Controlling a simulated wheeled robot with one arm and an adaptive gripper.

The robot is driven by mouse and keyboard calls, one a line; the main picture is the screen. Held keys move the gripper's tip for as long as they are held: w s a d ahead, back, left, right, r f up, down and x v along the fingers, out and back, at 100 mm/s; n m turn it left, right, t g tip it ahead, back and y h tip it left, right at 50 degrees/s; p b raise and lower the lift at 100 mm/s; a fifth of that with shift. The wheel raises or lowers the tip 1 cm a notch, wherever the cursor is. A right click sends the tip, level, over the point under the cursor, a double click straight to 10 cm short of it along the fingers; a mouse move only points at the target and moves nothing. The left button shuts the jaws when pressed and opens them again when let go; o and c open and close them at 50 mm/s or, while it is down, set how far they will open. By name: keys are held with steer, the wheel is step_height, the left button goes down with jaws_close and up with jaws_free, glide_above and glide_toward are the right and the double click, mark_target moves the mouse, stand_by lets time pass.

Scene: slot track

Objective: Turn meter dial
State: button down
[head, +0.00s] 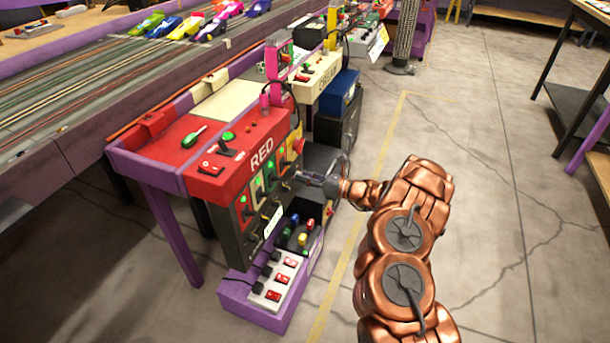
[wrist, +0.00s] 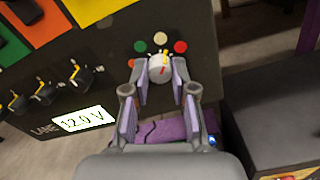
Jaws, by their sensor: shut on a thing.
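The meter dial (wrist: 161,72) is a round pale knob with a red mark and a yellow pointer, on the dark front panel (wrist: 95,50) under the red station. Green, cream and red dots sit in an arc above it, with an orange dot at its left. My gripper (wrist: 160,82) has one finger on each side of the knob, shut on it. In the head view my gripper (head: 312,179) reaches the panel's right part from the right, and the dial is too small to tell there. A display (wrist: 84,119) reading 12.0 V is at the panel's lower edge.
Several black knobs with yellow pointers (wrist: 79,77) are left of the dial. The red console top (head: 225,150) is above the panel. A purple box with a power strip (head: 277,283) stands below. The floor at right (head: 500,200) is clear.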

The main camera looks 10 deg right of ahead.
steer(key=m+p, duration=0.1)
steer(key=m, duration=0.4)
stand_by(0.5)
steer(key=c, duration=1)
jaws_free()
steer(key=shift+o, duration=0.2)
steer(key=v, duration=1.2)
steer(key=shift+a+p, duration=0.1)
steer(key=shift+p, duration=0.2)
